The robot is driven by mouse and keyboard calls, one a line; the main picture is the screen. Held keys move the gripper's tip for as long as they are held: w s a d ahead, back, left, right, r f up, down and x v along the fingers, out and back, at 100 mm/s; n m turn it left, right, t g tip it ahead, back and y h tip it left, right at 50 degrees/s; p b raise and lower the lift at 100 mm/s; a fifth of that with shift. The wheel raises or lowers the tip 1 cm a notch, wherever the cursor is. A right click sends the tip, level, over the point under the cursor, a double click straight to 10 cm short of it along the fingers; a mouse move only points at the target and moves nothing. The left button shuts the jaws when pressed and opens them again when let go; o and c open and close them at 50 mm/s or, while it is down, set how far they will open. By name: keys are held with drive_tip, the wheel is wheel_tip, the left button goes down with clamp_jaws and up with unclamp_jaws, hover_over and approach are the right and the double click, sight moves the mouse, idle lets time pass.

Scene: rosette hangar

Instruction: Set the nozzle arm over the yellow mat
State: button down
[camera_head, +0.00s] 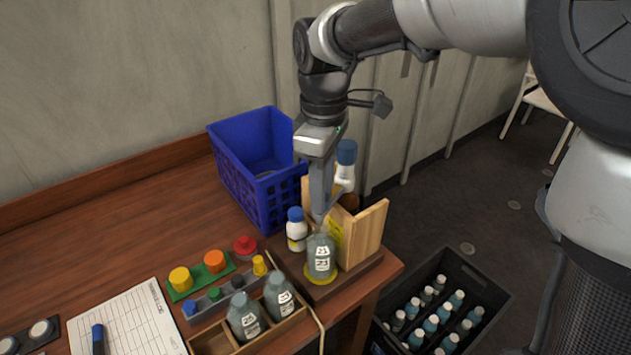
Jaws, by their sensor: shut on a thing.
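My gripper (320,216) points down over the wooden filling stand (352,275) at the table's right corner. It is shut, just above the neck of a grey-green bottle with a white label (320,258). What lies between its fingers is mostly hidden; by its place it appears to be the nozzle arm, whose shape I cannot make out. The yellow mat (320,281) shows as a round rim under that bottle, which stands upright on it. I cannot tell exactly how the nozzle sits relative to the bottle mouth.
An upright wooden board (366,236) stands right of the gripper. A white bottle with a blue cap (297,234) is close on the left, a blue crate (240,180) behind. Two grey-green bottles (279,296) stand in a wooden tray in front. A black crate of bottles (480,290) is below right.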

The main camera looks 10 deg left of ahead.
drive_tip(key=shift+d+n, duration=0.2)
drive_tip(key=shift+n, duration=0.1)
drive_tip(key=c, duration=1.5)
unclamp_jaws()
drive_tip(key=shift+r, duration=0.1)
wheel_tip(320, 180, up, 17)
drive_tip(key=p, duration=0.3)
drive_tip(key=shift+w+r, duration=0.1)
drive_tip(key=shift+r, duration=0.05)
